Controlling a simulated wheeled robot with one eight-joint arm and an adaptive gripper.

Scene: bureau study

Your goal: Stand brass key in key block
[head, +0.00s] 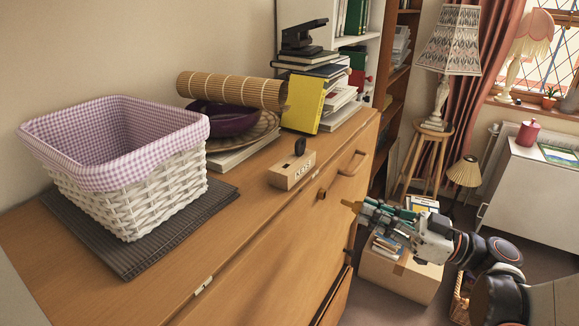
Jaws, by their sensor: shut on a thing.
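The key block (290,174) is a small pale wooden block with a KEYS label, sitting near the front edge of the bureau top. A dark, round-headed piece (300,147) stands upright on it. My gripper (361,209) is to the right of the block and lower in the picture, out in front of the bureau. It is shut, and a small brass-coloured end, which looks like the brass key (347,204), sticks out from its fingertips toward the left. Most of the key is hidden by the fingers. The key is apart from the block.
A white wicker basket (150,185) with checked lining stands on a dark mat (125,262) at left. Behind the block are a bowl (222,120), a rolled bamboo mat (230,90) and stacked books (335,95). A cardboard box (400,275) sits below my gripper. The bureau top (235,235) left of the block is clear.

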